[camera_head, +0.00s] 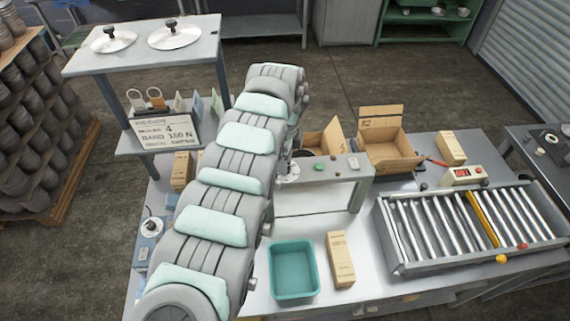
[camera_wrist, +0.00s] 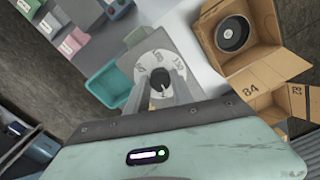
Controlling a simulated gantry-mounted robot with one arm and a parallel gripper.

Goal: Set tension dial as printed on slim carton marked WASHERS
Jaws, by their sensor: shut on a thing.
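The tension dial (camera_wrist: 158,62) is a pale round plate with printed numbers and a central knob in the wrist view. My gripper (camera_wrist: 163,88) is shut on the dial knob; the exact setting is hard to read. In the head view my arm hides the gripper and most of the dial. A slim tan carton (camera_head: 340,259) stands at the front beside the teal bin, its print too small to read surely. Other slim cartons stand at the right (camera_head: 450,147) and at the left (camera_head: 181,171). I cannot tell which is marked WASHERS.
The teal bin (camera_head: 294,293) stands in front of the machine frame (camera_head: 330,182). A roller conveyor (camera_head: 412,262) fills the bench's right side. Open cardboard boxes (camera_head: 405,153) stand behind. A sign (camera_head: 168,133) on the left shelf reads "BAND 150 N".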

